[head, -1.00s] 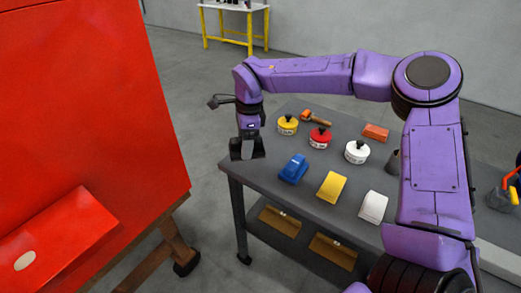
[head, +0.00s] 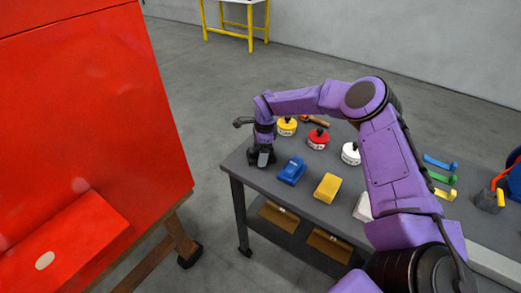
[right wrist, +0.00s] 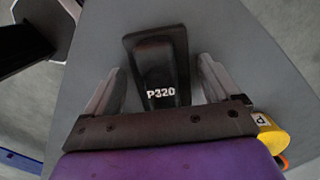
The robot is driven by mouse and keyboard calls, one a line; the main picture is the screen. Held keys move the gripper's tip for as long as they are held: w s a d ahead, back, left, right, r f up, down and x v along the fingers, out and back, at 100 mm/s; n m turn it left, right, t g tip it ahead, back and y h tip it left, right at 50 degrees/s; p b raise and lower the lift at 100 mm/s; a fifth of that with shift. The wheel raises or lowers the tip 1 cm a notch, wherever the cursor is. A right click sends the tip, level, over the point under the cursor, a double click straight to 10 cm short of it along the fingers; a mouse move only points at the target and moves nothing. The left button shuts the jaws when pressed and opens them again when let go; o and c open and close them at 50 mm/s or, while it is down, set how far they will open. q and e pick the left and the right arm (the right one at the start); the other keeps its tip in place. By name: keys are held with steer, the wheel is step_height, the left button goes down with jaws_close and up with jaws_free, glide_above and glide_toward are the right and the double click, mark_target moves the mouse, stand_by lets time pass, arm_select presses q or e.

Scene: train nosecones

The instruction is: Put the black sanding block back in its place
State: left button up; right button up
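In the head view the gripper partly hides the block. My left gripper is not in view.
Yellow (head: 287,127), red (head: 318,138) and white (head: 351,153) round containers stand behind the row. A hammer (head: 315,120) lies farther back. A white block (head: 363,207) is partly behind my right arm. A large red panel (head: 90,110) on a wooden stand fills the left.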

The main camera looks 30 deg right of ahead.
steer(key=r+b, duration=0.1)
steer(key=r, duration=0.2)
steer(key=d+r+b, duration=0.1)
steer(key=r, duration=0.7)
steer(key=shift+s+d+b, duration=0.15)
steer(key=shift+s+b, duration=0.05)
steer(key=shift+b, duration=0.2)
steer(key=shift+r, duration=0.5)
